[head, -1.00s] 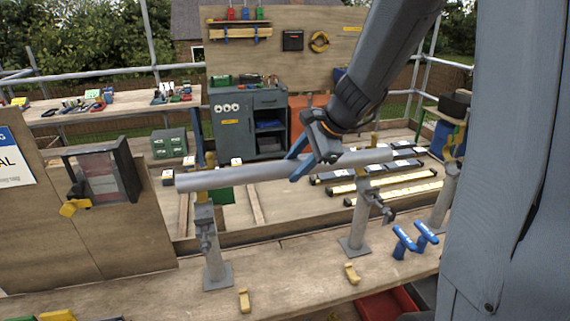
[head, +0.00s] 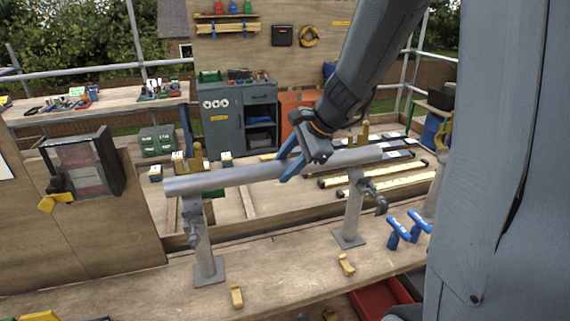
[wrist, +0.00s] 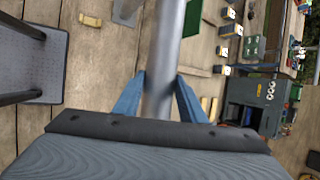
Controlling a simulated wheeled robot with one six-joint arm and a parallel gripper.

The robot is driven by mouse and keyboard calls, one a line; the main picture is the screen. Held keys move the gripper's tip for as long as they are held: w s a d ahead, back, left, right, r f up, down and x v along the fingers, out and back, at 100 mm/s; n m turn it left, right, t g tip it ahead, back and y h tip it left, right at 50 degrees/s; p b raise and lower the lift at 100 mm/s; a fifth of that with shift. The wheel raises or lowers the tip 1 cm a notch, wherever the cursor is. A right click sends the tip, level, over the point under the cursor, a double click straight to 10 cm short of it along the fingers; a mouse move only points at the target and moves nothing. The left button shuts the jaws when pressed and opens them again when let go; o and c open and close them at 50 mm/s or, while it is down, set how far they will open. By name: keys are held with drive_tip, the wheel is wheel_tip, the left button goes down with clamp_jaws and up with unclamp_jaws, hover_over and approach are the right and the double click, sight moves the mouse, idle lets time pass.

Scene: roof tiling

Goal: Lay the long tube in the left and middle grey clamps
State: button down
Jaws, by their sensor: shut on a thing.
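The long grey tube (head: 235,175) lies across the picture in the head view, level with the tops of the left grey clamp (head: 193,222) and the middle grey clamp (head: 354,195). Its left end sticks out past the left clamp. I cannot tell whether it touches the clamp seats. Yellow clamp parts stand up behind the tube. My gripper (head: 288,165) is shut on the tube between the two clamps, nearer the middle one. In the wrist view the blue fingers (wrist: 159,92) sit on either side of the tube (wrist: 166,45).
A right clamp (head: 440,150) stands partly behind my body. Blue-handled tools (head: 408,229) and yellow pieces (head: 237,296) lie on the wooden bench (head: 290,270). A lantern-like box (head: 83,168) stands at the left. A red bin (head: 378,298) is below the bench edge.

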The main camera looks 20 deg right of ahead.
drive_tip(key=shift+f+b, duration=2.35)
drive_tip(key=shift+f, duration=0.2)
drive_tip(key=c, duration=1)
unclamp_jaws()
drive_tip(key=shift+c, duration=0.2)
drive_tip(key=shift+f, duration=0.1)
drive_tip(key=v, duration=0.8)
drive_tip(key=s+a+f+n+g+h, duration=0.3)
drive_tip(key=s+f+n+g+h, duration=0.1)
drive_tip(key=s+f+n, duration=0.9)
drive_tip(key=f+n, duration=0.1)
drive_tip(key=n, duration=0.3)
drive_tip(key=shift+a+h, duration=0.2)
drive_tip(key=shift+h, duration=0.1)
